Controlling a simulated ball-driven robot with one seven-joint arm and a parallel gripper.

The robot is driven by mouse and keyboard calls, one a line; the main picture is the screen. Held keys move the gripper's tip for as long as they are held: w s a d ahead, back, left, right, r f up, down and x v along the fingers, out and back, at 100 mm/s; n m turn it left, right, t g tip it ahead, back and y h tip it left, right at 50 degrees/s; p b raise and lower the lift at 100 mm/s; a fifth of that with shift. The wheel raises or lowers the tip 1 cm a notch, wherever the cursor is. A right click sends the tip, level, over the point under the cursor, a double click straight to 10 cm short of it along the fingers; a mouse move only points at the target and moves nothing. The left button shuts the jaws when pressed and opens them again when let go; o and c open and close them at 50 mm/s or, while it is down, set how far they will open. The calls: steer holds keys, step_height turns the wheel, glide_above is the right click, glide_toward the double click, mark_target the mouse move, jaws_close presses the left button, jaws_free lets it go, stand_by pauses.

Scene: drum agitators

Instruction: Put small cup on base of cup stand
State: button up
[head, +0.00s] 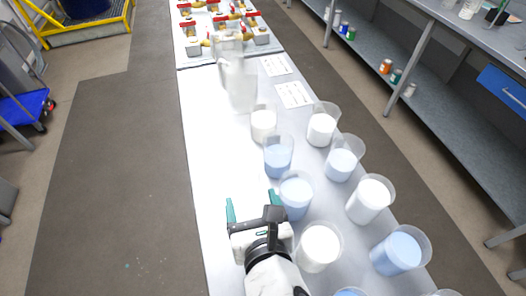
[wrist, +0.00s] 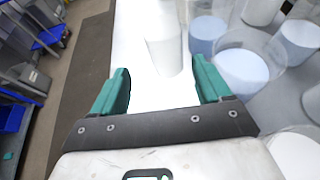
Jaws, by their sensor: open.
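My gripper (head: 252,206) is open and empty over the white table, left of the rows of cups. Its two teal fingers also show in the wrist view (wrist: 160,80), with bare table between them. Clear cups with white or blue contents stand in two rows; a blue-filled cup (head: 295,195) is just right of my gripper. A tall pale translucent container (head: 240,88) stands at the far end of the rows. A similar pale container (wrist: 164,40) shows ahead between the fingers in the wrist view. I cannot tell which item is the small cup or the cup stand.
The white table (head: 208,150) is clear along its left side. A clear jug (head: 228,46), flat printed sheets (head: 293,94) and red-and-yellow drum devices (head: 220,22) are at the far end. A grey shelf (head: 440,120) stands across the aisle to the right.

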glide_toward(244, 163)
steer(key=shift+x, duration=3.6)
steer(key=shift+f, duration=0.15)
steer(key=shift+s, duration=0.1)
steer(key=shift+c, duration=0.2)
steer(key=c, duration=0.7)
steer(key=shift+p, duration=0.3)
steer(key=shift+c, duration=0.2)
